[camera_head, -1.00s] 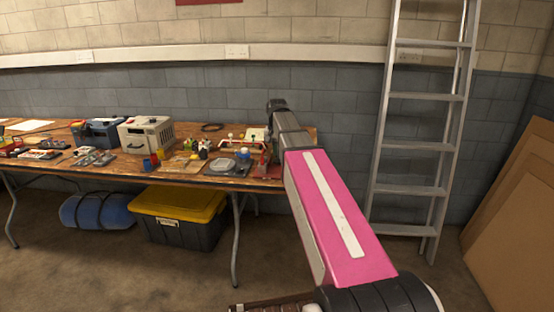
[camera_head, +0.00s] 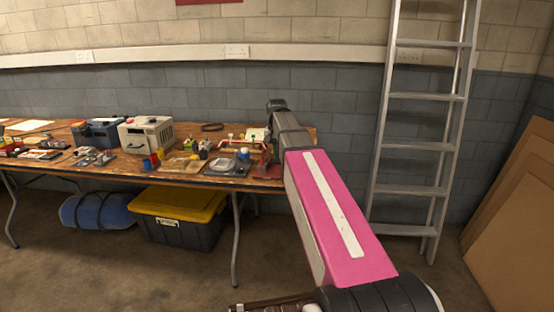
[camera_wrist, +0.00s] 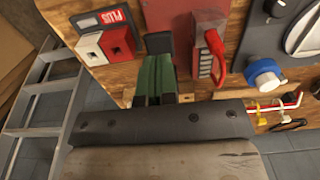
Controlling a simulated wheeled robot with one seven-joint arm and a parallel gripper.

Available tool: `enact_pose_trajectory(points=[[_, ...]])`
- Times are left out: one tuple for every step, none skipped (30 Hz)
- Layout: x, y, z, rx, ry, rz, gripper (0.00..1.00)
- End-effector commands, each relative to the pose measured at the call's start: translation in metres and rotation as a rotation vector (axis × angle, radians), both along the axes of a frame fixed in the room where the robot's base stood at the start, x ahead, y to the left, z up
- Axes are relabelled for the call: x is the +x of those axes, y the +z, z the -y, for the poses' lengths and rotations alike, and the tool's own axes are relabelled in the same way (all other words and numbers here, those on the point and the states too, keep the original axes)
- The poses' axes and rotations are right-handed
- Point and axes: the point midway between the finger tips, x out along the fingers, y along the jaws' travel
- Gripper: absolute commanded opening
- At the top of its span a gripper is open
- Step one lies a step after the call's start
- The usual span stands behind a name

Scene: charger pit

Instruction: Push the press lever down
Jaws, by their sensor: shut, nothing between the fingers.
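The press shows in the wrist view as a red body with a red lever (camera_wrist: 215,50) that ends in a rounded grip, beside a flat red plate (camera_wrist: 168,22). In the head view the red press (camera_head: 266,168) stands near the right end of the bench, partly hidden by my arm. My gripper (camera_wrist: 160,44) is shut and empty in the wrist view, its green and black fingers pointing at the red plate. It is left of the lever, with a visible gap between them in the picture. I cannot make out the gripper clearly in the head view.
A red and white block pair with a label (camera_wrist: 108,42) lies left of my fingers. A blue and white knob (camera_wrist: 265,76) and a dark panel are to the right. The wooden bench (camera_head: 215,180) ends just beyond the press. A ladder (camera_head: 383,150) leans on the wall.

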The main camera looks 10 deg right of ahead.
Motion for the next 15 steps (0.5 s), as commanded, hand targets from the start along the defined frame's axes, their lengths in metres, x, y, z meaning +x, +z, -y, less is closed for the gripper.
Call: enact_pose_trajectory(points=[[0.000,0.000,0.000,0.000,0.000,0.000,0.00],[0.000,-0.001,0.000,0.000,0.000,0.000,0.00],[0.000,-0.001,0.000,0.000,0.000,0.000,0.00],[0.000,-0.002,0.000,0.000,0.000,0.000,0.00],[0.000,-0.003,0.000,0.000,0.000,0.000,0.00],[0.000,-0.004,0.000,0.000,0.000,0.000,0.00],[0.000,-0.005,0.000,0.000,0.000,0.000,0.00],[0.000,-0.006,0.000,0.000,0.000,-0.001,0.00],[0.000,-0.007,0.000,0.000,0.000,-0.001,0.00],[0.000,-0.009,0.000,0.000,0.000,-0.001,0.00],[0.000,-0.010,0.000,0.000,0.000,-0.001,0.00],[0.000,-0.011,0.000,0.000,0.000,-0.001,0.00],[0.000,-0.012,0.000,0.000,0.000,-0.001,0.00],[0.000,-0.013,0.000,0.000,0.000,-0.001,0.00],[0.000,-0.014,0.000,0.000,0.000,-0.001,0.00]])
